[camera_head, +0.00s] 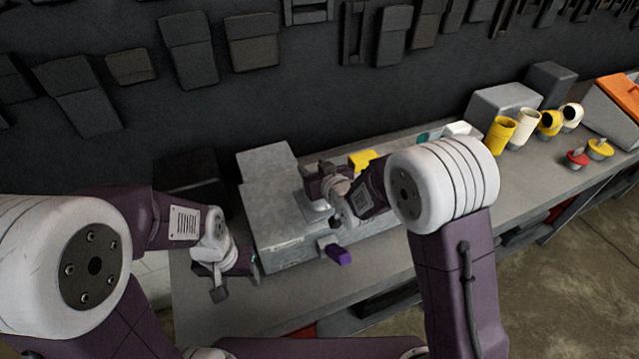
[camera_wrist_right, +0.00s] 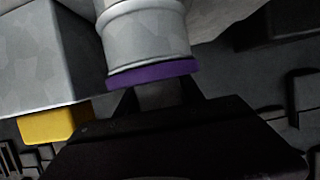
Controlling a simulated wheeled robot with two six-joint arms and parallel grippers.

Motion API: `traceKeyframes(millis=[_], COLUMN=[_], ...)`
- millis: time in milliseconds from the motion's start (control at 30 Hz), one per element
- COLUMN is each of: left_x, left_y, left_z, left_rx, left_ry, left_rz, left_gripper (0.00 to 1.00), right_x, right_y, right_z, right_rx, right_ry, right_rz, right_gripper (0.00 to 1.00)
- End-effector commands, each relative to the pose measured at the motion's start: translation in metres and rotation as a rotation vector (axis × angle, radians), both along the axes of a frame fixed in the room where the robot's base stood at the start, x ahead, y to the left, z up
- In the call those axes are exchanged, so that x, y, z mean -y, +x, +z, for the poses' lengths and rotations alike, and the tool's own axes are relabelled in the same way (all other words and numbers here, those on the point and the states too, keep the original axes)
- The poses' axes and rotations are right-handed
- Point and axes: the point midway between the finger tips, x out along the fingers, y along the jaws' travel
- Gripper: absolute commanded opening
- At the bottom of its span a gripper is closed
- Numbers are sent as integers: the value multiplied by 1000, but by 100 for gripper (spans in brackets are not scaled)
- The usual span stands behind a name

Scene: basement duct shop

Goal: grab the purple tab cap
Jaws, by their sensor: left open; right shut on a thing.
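The purple tab cap (camera_wrist_right: 152,74) shows in the right wrist view as a purple band around the end of a grey round collar (camera_wrist_right: 145,35). My right gripper (camera_wrist_right: 160,98) is shut on its edge, where a small grey piece shows between the dark fingers. In the head view my right gripper (camera_head: 343,205) is at the grey collar (camera_head: 316,212) on top of the grey duct box (camera_head: 275,225), and it partly hides the cap. My left gripper (camera_head: 232,284) is open and empty, low beside the box's left front.
Yellow and white pipe fittings (camera_head: 500,134), red and yellow caps (camera_head: 578,159) and an orange-topped bin (camera_head: 622,92) stand on the bench's right.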

Motion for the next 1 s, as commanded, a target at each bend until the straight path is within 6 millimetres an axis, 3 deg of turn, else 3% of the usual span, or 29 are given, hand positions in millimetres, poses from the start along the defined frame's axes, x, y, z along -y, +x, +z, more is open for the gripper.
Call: traceKeyframes(millis=[200, 600, 1000], left_x=[0, 0, 0], left_y=[0, 0, 0], left_z=[-1, -4, -4], left_rx=[0, 0, 0], left_ry=[0, 0, 0], left_rz=[0, 0, 0], left_gripper=[58, 58, 58], right_x=[0, 0, 0], right_y=[0, 0, 0], right_z=[5, 91, 100], right_rx=[-1, 3, -1], right_ry=[0, 1, 0], right_rz=[0, 0, 0], right_gripper=[3, 3, 3])
